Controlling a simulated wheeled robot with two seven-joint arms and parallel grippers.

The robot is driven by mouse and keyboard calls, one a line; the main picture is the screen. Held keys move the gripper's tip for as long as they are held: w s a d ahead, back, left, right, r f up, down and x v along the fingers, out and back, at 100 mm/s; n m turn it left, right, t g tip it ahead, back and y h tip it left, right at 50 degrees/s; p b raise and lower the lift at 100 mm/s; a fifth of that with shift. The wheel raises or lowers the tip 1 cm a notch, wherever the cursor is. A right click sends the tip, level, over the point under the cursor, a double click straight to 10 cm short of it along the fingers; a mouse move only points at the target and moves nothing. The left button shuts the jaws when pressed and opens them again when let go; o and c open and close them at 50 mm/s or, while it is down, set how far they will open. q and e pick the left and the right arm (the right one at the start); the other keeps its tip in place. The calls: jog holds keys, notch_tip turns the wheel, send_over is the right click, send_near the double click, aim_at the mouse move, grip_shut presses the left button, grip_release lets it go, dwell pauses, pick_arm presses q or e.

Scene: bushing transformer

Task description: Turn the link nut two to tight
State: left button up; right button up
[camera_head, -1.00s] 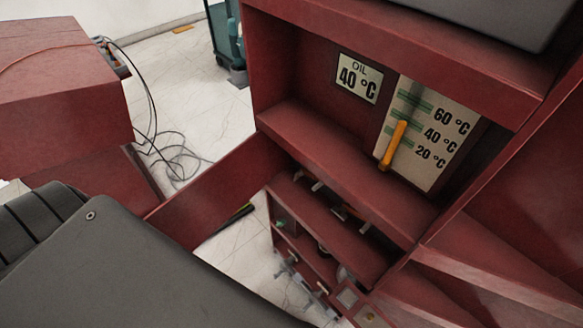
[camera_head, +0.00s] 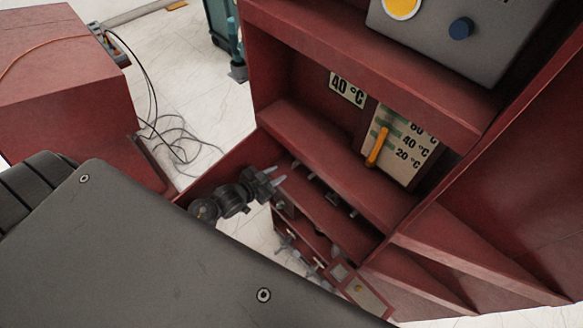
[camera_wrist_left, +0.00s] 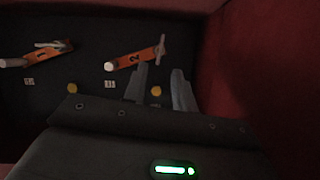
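In the left wrist view, an orange link marked "2" (camera_wrist_left: 138,58) lies against a dark panel. A pale pink wing-shaped nut (camera_wrist_left: 161,49) is at its right end and a pale round post (camera_wrist_left: 109,66) at its left end. My left gripper (camera_wrist_left: 160,86) is open and empty, with its two fingers apart below the link's right part. I cannot tell its distance from the nut. In the head view, the left gripper (camera_head: 276,177) is beside the red cabinet's lower opening. The link is not clear there. My right gripper is not in view.
An orange link marked "1" (camera_wrist_left: 40,54) lies left of link two. A red wall (camera_wrist_left: 250,80) stands close on the right. In the head view, a red shelf (camera_head: 335,160), a gauge with an orange lever (camera_head: 377,148) and a grey box (camera_head: 445,45) are above the gripper.

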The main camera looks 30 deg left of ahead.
aim_at(295, 164)
pick_arm(q)
jog(key=b+x, duration=0.4)
jog(key=x, duration=0.3)
jog(key=shift+w+f+b, duration=0.15)
jog(key=shift+f+b, duration=0.1)
jog(key=shift+b, duration=0.15)
jog(key=shift+w+d, duration=0.1)
jog(key=shift+w, duration=0.35)
grip_shut()
